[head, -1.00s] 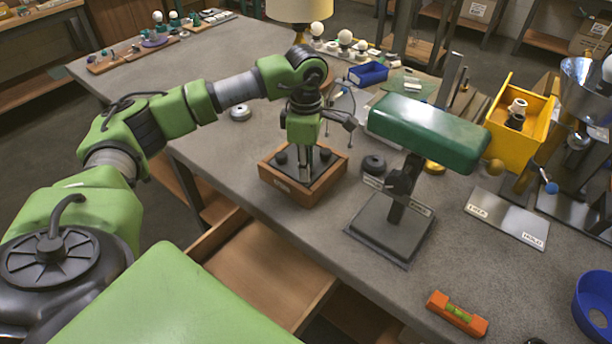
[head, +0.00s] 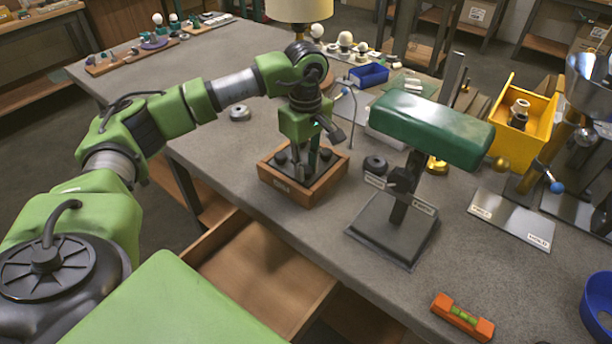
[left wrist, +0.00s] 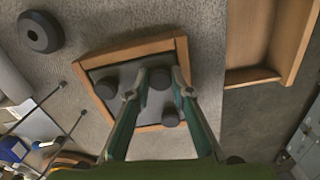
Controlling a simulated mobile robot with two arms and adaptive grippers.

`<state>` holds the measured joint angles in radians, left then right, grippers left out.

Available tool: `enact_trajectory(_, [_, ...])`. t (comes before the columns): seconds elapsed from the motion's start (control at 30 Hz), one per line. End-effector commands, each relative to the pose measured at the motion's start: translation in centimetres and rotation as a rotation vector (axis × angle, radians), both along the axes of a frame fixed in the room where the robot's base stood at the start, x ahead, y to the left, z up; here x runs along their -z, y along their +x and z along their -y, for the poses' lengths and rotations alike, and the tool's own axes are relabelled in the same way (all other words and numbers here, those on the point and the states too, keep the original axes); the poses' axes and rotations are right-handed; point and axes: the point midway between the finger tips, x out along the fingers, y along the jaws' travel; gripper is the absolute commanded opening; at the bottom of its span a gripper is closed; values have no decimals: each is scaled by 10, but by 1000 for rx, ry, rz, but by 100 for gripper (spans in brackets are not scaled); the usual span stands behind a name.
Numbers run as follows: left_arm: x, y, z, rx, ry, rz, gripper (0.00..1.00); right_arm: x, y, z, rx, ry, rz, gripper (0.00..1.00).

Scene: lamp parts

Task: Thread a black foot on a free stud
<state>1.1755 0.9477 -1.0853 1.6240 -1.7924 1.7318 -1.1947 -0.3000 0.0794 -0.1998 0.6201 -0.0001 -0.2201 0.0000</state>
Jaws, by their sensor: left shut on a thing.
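A wooden block with a dark plate on top (head: 330,182) stands near the table's front edge; it also shows in the left wrist view (left wrist: 110,58). Black feet sit on the plate, one at its left corner (left wrist: 107,88) and one nearer the wrist camera (left wrist: 170,118). My left gripper (head: 304,160) points down over the plate, shut on a third black foot (left wrist: 160,78) between its fingertips. Whether its thread has caught on a stud is hidden.
A green-shaded lamp (head: 432,128) on a square base stands close on the right. An open drawer (head: 262,270) juts out below the edge.

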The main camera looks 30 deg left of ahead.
Motion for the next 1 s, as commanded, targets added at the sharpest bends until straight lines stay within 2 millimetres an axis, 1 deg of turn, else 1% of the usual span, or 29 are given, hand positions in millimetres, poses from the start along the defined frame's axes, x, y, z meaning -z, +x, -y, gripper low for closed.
enact_trajectory(0.03, [9, -5, 1, 46, 0, -18, 0, 4, 0, 0, 0, 0, 0, 40])
enact_trajectory(0.07, [9, -5, 1, 79, 1, -19, 0, 5, 0, 0, 0, 0, 0, 40])
enact_trajectory(0.1, [8, -5, 1, 84, 1, -19, 28, 4, 0, 0, 0, 0, 0, 40])
enact_trajectory(0.13, [7, -5, 1, 82, 1, -19, 36, 3, 0, 0, 0, 0, 0, 40])
enact_trajectory(0.17, [7, -5, 1, 81, 1, -19, 40, 3, 0, 0, 0, 0, 0, 40])
enact_trajectory(0.57, [3, -2, 0, 76, 2, -9, 40, 3, 0, 1, -1, -1, 0, 40])
enact_trajectory(0.67, [-2, -1, 0, 76, 2, -7, 40, 3, 0, 1, -1, -1, 0, 40])
enact_trajectory(0.77, [-16, -1, 0, 76, 0, -3, 40, 3, 0, 1, -1, -1, 0, 40])
enact_trajectory(1.0, [-68, -1, 1, 77, 1, -3, 40, 3, 0, 1, 0, -1, 0, 40])
